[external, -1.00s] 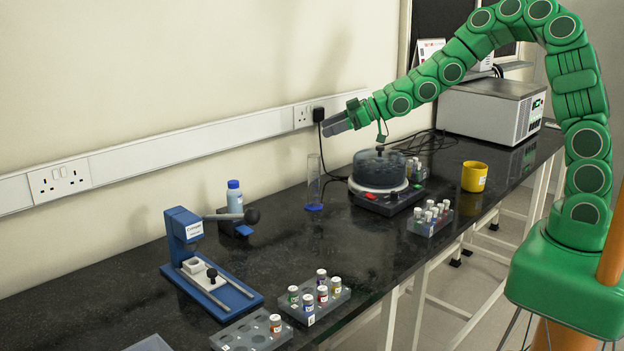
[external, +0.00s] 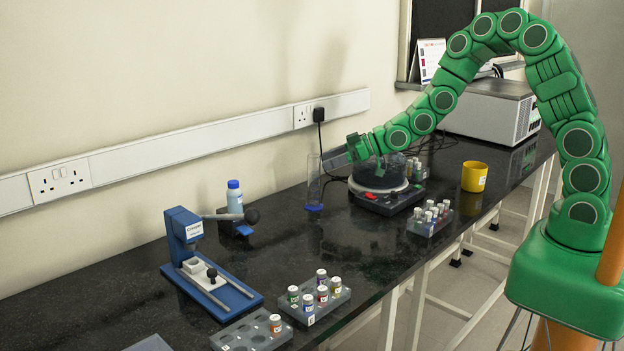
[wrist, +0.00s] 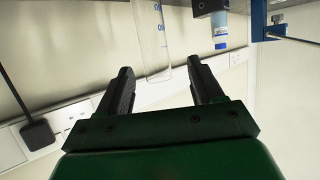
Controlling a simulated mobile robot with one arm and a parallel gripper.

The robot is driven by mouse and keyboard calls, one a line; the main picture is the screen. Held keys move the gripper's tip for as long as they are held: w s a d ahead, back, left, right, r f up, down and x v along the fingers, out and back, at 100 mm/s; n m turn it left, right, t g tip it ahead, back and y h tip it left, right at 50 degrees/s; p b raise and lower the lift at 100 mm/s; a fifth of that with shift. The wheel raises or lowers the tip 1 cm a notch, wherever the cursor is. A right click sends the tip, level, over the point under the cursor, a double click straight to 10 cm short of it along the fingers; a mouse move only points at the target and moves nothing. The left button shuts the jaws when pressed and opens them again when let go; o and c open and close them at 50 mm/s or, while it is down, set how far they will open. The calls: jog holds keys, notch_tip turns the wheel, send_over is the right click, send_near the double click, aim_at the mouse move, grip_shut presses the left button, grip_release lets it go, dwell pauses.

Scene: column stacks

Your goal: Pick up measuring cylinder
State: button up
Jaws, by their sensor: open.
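The measuring cylinder (external: 314,182) is a tall clear tube on a blue base, standing upright on the black bench in the external view. In the wrist view the clear cylinder (wrist: 152,40), with blue markings, shows upside down between and just beyond the fingers. My gripper (external: 336,160) is just right of the cylinder's upper part, pointing left toward it. In the wrist view my gripper (wrist: 160,82) has its two dark fingers wide apart, with nothing held. Whether a finger touches the cylinder cannot be told.
A round dark-lidded device (external: 380,174) stands right of the cylinder, under my arm. A blue-capped bottle (external: 235,197) and blue crimper (external: 205,260) stand to the left. A vial rack (external: 430,220) and yellow mug (external: 474,177) are at right. Wall sockets (external: 303,116) are behind.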

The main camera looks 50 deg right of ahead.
aim_at(309, 171)
jog(key=shift+d+f+x, duration=0.15)
jog(key=shift+f+x, duration=0.05)
jog(key=shift+x, duration=1.15)
jog(key=shift+d+f+x, duration=0.1)
jog(key=shift+f+x, duration=0.05)
jog(key=shift+x, duration=1.2)
jog(key=shift+d+f+x, duration=0.15)
jog(key=shift+f+x, duration=0.05)
jog(key=shift+x, duration=1.1)
jog(key=shift+c, duration=0.3)
grip_shut()
